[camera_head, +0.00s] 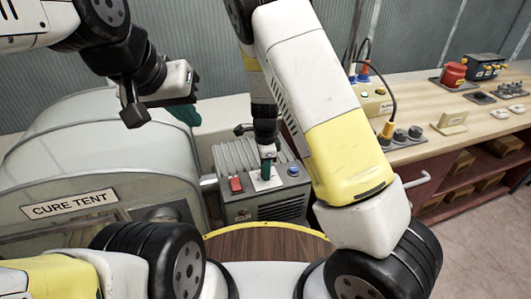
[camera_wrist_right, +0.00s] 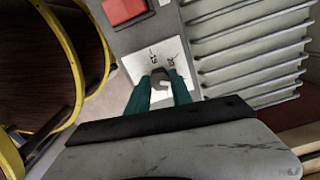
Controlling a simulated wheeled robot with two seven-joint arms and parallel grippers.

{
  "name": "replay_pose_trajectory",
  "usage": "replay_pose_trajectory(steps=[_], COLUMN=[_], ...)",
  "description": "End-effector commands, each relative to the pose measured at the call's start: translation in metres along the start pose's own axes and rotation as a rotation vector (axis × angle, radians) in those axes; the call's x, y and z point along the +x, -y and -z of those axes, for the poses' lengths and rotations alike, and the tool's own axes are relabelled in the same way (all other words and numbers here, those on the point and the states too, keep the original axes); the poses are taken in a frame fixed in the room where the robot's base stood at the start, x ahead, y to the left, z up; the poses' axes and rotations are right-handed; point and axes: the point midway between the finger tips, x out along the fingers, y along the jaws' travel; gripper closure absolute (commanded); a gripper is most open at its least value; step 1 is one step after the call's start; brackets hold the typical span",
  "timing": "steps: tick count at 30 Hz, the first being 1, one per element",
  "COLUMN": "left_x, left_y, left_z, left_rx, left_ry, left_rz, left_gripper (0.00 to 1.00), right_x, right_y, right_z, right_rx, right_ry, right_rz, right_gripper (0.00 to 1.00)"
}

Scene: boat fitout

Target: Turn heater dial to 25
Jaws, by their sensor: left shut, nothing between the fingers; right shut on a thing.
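The heater (camera_head: 240,158) is a grey ribbed box beside the cure tent; its ribs also show in the wrist view (camera_wrist_right: 250,50). Its top panel carries a white scale plate (camera_wrist_right: 143,62) with small printed numbers and marks, too small to read surely. A grey dial (camera_wrist_right: 159,77) stands on the plate. My right gripper (camera_wrist_right: 160,92) is shut on the dial, with a teal finger on each side; which mark the dial faces I cannot tell. In the head view my right gripper (camera_head: 266,168) reaches down to the panel. My left gripper (camera_head: 186,112) is shut and empty above the tent's right side.
A red switch (camera_head: 236,184) and a blue button (camera_head: 293,171) flank the scale plate. The cure tent (camera_head: 90,150) fills the left. A wooden bench (camera_head: 430,145) with boxes, knobs and cables stands at right. A yellow-rimmed wooden round top (camera_head: 270,243) is in front.

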Motion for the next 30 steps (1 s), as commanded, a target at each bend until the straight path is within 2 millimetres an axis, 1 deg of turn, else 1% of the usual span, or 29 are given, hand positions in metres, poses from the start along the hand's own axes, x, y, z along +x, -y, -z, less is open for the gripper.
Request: replay_pose_trajectory(steps=[3,4,6,7,17,20,27,30], left_x=[0.000,0.000,0.000,0.000,0.000,0.000,0.000,0.000], left_y=[0.000,0.000,0.000,0.000,0.000,0.000,0.000,0.000], left_z=[0.000,0.000,0.000,0.000,0.000,0.000,0.000,0.000], left_rx=[0.000,0.000,0.000,0.000,0.000,0.000,0.000,0.000], left_ry=[0.000,0.000,0.000,0.000,0.000,0.000,0.000,0.000], left_rz=[0.000,0.000,0.000,0.000,0.000,0.000,0.000,0.000], left_gripper=[1.00,1.00,1.00,1.00,1.00,1.00,1.00,1.00], right_x=[-0.001,-0.001,-0.001,-0.001,-0.003,-0.013,-0.054,-0.067], right_y=[0.001,0.001,0.001,0.001,0.001,0.001,0.001,0.001], right_z=[0.000,0.000,0.000,0.000,0.000,-0.001,-0.001,-0.001], right_rx=[-0.001,-0.001,-0.001,-0.001,-0.002,-0.003,-0.003,-0.003], right_ry=[0.001,0.001,0.001,0.001,0.001,0.002,0.002,0.002], right_rz=[0.004,0.004,0.003,0.003,0.002,0.005,0.005,0.004], right_gripper=[1.00,0.68,0.54,0.52,0.52,0.52,0.52,0.52])
